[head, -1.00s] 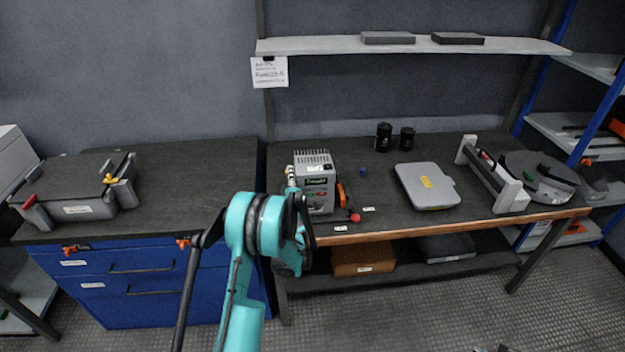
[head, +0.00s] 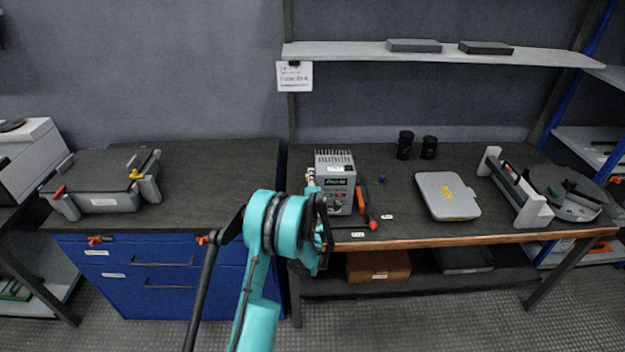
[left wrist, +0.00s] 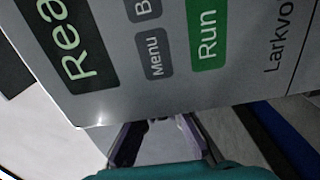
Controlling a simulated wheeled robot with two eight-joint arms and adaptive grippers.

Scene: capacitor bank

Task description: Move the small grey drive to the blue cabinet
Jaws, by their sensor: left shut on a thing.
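The small grey drive (head: 336,176) stands upright on the dark bench top, near its left end in the head view. Its front panel (left wrist: 190,50) with a dark display and a green Run key fills the top of the left wrist view. My left gripper (head: 318,190) is at the drive's left front edge, shut on the drive; the arm hides much of the contact. In the left wrist view the fingers (left wrist: 160,140) reach under the panel's lower edge. The blue cabinet (head: 170,285) stands left of the bench, with a dark top (head: 220,185). My right gripper is not in view.
A grey case (head: 105,182) with coloured latches sits on the cabinet's left part; the top's right part is clear. A red-tipped tool (head: 373,222) lies right of the drive. A flat grey box (head: 447,196) and black cylinders (head: 404,145) stand farther right. A shelf (head: 440,52) hangs above.

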